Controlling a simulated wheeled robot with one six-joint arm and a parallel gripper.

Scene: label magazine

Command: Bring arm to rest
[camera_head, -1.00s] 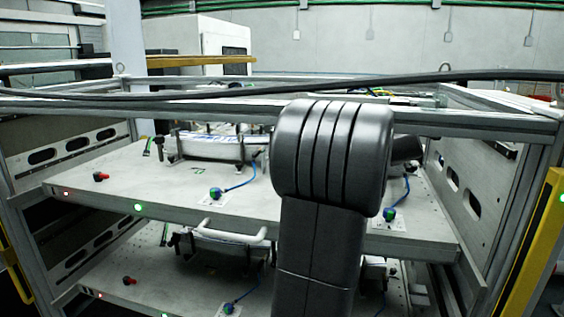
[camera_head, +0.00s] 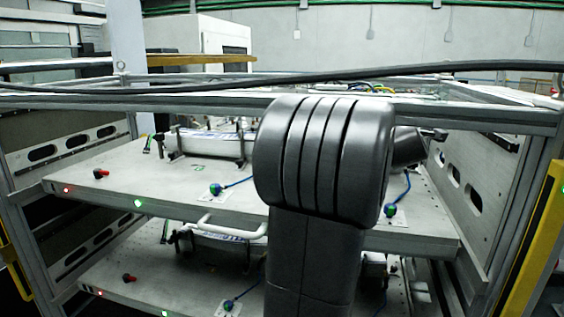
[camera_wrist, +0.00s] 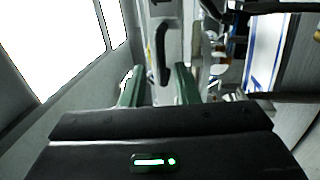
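My arm (camera_head: 322,160) stands in front of the label magazine in the head view, with its thick dark joint covering the middle of the upper shelf. A further part of my arm shows to the right behind that joint. In the wrist view my gripper (camera_wrist: 160,88) has its two green fingers apart, with nothing visibly held between them. A dark handle (camera_wrist: 163,58) on a pale panel shows beyond the fingers; I cannot tell how far off it is. The upper magazine shelf (camera_head: 120,180) and the lower magazine shelf (camera_head: 150,283) bear label holders, partly hidden by my arm.
A metal frame bar (camera_head: 220,101) and a black cable (camera_head: 300,80) cross above the shelves. A yellow post (camera_head: 535,240) stands at the right. In the wrist view, dark fittings lie close at the right.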

